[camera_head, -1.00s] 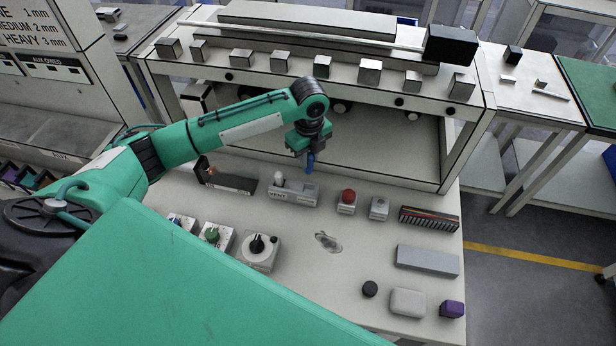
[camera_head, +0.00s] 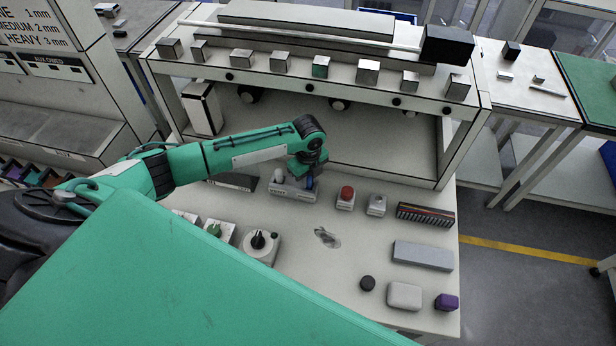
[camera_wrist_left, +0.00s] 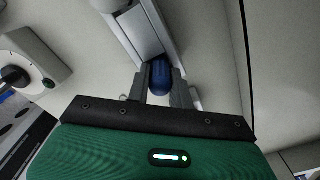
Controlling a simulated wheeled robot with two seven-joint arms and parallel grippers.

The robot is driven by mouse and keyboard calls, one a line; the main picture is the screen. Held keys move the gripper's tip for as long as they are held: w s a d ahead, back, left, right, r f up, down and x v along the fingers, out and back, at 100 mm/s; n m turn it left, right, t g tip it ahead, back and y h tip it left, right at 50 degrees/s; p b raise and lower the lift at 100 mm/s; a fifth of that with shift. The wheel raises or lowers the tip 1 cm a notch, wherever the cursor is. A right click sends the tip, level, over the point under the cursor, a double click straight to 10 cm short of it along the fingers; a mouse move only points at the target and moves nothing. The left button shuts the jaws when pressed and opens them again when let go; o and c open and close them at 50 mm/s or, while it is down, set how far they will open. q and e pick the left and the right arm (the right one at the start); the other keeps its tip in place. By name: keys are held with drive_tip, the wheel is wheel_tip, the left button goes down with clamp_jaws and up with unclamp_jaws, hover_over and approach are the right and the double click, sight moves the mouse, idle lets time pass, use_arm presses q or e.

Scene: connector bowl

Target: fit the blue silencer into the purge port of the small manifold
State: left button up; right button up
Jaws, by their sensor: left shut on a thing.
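The blue silencer (camera_head: 310,183) is held in my left gripper (camera_head: 308,182); its blue body also shows between the two fingers in the left wrist view (camera_wrist_left: 160,78). The small manifold (camera_head: 288,191) is a low grey block marked VENT with a pale knob on its left part. The silencer is at the manifold's right end; the fingers hide the purge port, so I cannot tell whether the silencer is seated in it. In the left wrist view the manifold (camera_wrist_left: 140,32) lies just beyond the silencer. My right gripper is not in view.
A red button box (camera_head: 345,198) and a small grey box (camera_head: 376,205) stand right of the manifold. A black-knob box (camera_head: 260,246) stands in front. A grey shelf frame (camera_head: 385,105) rises behind. The bench's middle is mostly clear.

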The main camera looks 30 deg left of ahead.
use_arm(q)
drive_tip(key=shift+f, duration=0.15)
drive_tip(key=o, duration=0.9)
drive_tip(key=shift+o, duration=0.2)
drive_tip(key=shift+r, duration=0.6)
wheel_tip(320, 180, up, 11)
drive_tip(key=b, duration=0.2)
drive_tip(key=shift+b, duration=0.3)
